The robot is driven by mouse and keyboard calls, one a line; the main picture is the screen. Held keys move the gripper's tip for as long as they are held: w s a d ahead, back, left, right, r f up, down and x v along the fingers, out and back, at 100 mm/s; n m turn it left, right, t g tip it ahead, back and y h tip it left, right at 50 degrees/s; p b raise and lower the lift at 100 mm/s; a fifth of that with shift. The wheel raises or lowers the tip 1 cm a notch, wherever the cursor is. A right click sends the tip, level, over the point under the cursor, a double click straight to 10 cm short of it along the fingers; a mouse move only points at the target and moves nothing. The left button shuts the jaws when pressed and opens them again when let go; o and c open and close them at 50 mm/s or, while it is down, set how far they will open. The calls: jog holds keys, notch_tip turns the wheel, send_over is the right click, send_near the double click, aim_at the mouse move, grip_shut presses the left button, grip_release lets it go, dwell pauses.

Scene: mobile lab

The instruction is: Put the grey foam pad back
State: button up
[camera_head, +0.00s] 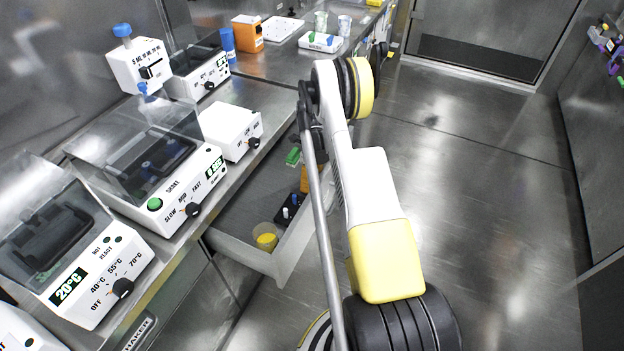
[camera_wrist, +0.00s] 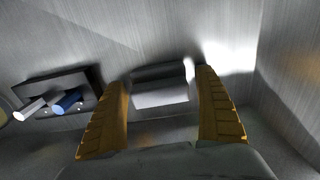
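A small grey block (camera_wrist: 160,96), which looks like the grey foam pad, lies inside the open drawer (camera_head: 245,255) near its wall. My gripper (camera_wrist: 162,115) is open, with one orange finger on each side of the block in the wrist view. A gap shows between the block and the right finger. The left finger is closer to it, and I cannot tell whether it touches. In the head view part of my orange gripper (camera_head: 312,180) shows low in the drawer behind my arm. The pad cannot be made out in that view.
The drawer also holds a black rack (camera_head: 289,212) with white and blue pieces, which shows left of my gripper in the wrist view (camera_wrist: 60,82). A cup with yellow contents (camera_head: 265,237) and a green item (camera_head: 293,157) are in the drawer. Lab devices (camera_head: 150,165) line the bench above.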

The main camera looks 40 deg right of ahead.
notch_tip(320, 180, up, 12)
jog(key=p, duration=0.4)
jog(key=shift+r+p, duration=0.1)
jog(key=shift+p, duration=0.2)
jog(key=s+a+r+n+t+h, duration=0.1)
jog(key=a+r+n+t, duration=0.1)
jog(key=a+r+n, duration=0.95)
jog(key=s+a+r+n+t, duration=0.15)
jog(key=a+r+n, duration=0.45)
jog(key=r, duration=1)
jog(key=s+a+r+n+t, duration=0.2)
jog(key=s+a+n, duration=0.5)
jog(key=s+a, duration=0.1)
jog(key=s+a+r+n+t+y, duration=0.1)
jog(key=s+a+r+n, duration=0.1)
jog(key=s+a+n, duration=0.5)
jog(key=s+a, duration=0.2)
jog(key=shift+s+r+t, duration=0.3)
jog(key=shift+t, duration=0.05)
